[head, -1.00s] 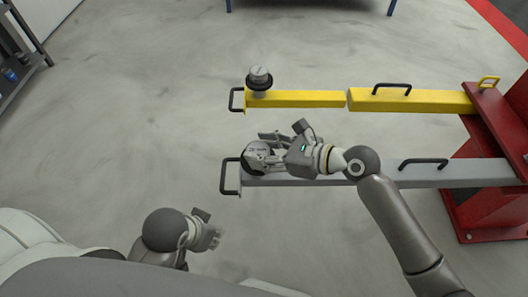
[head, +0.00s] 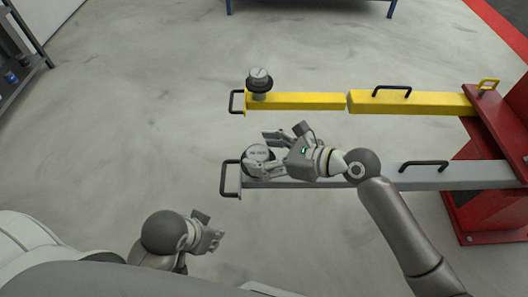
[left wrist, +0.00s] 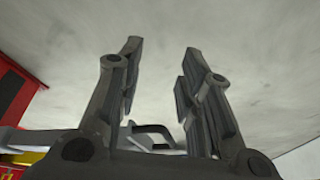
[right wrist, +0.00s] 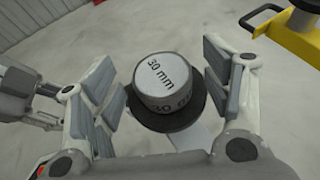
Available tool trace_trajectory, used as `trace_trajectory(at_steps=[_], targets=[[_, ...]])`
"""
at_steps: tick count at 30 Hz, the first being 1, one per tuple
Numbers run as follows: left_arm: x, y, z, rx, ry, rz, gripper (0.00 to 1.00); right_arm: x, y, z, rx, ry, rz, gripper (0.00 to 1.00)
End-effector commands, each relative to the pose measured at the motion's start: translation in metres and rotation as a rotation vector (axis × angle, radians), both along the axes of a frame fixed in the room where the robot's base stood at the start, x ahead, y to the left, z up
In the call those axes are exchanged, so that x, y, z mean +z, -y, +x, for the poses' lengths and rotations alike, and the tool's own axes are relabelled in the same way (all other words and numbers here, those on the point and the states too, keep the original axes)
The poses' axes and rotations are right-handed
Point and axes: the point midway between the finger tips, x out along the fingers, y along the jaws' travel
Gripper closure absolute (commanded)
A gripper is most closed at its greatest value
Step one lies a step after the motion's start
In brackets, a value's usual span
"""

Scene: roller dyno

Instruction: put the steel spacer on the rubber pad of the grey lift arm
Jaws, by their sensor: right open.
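The steel spacer (head: 258,152), a short cylinder marked "30 mm", stands upright on the black round rubber pad (right wrist: 181,121) at the left end of the grey lift arm (head: 450,174). In the right wrist view the spacer (right wrist: 165,80) sits between the fingers of my right gripper (right wrist: 165,82), with a gap on both sides. My right gripper (head: 262,152) is open around it in the head view; one finger hides part of the pad. My left gripper (head: 213,233) is open and empty, away from the arm; its fingers show in the left wrist view (left wrist: 161,65).
A yellow lift arm (head: 300,99) runs behind the grey one, with a similar spacer (head: 260,75) on its pad. Both arms join a red post (head: 490,190). Black handles (head: 229,178) stick out from the arms. A shelf (head: 20,60) stands far left. The floor left is clear.

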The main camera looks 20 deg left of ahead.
Motion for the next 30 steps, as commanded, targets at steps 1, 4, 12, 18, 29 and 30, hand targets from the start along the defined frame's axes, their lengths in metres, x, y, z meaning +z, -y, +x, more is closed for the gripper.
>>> trace_trajectory(at_steps=[1,4,12,18,29,30], targets=[[0.003,0.0,0.0,0.0,0.001,0.0,0.66,0.002,0.006,0.0,-0.002,-0.001,-0.002,0.29],[0.006,0.0,0.001,0.0,0.003,0.0,0.66,0.009,0.022,-0.003,-0.003,0.001,-0.003,0.29],[-0.038,0.003,0.013,-0.003,-0.024,0.0,0.66,0.028,0.069,-0.012,-0.002,0.0,-0.004,0.29],[-0.061,0.004,0.016,-0.005,-0.035,0.0,0.66,0.04,0.097,-0.018,0.0,0.0,-0.002,0.29],[-0.072,0.004,0.016,-0.006,-0.039,0.0,0.66,0.045,0.109,-0.021,0.001,-0.001,-0.001,0.29],[-0.072,0.004,0.016,-0.006,-0.039,0.001,0.66,0.044,0.109,-0.021,0.002,0.002,-0.001,0.29]])
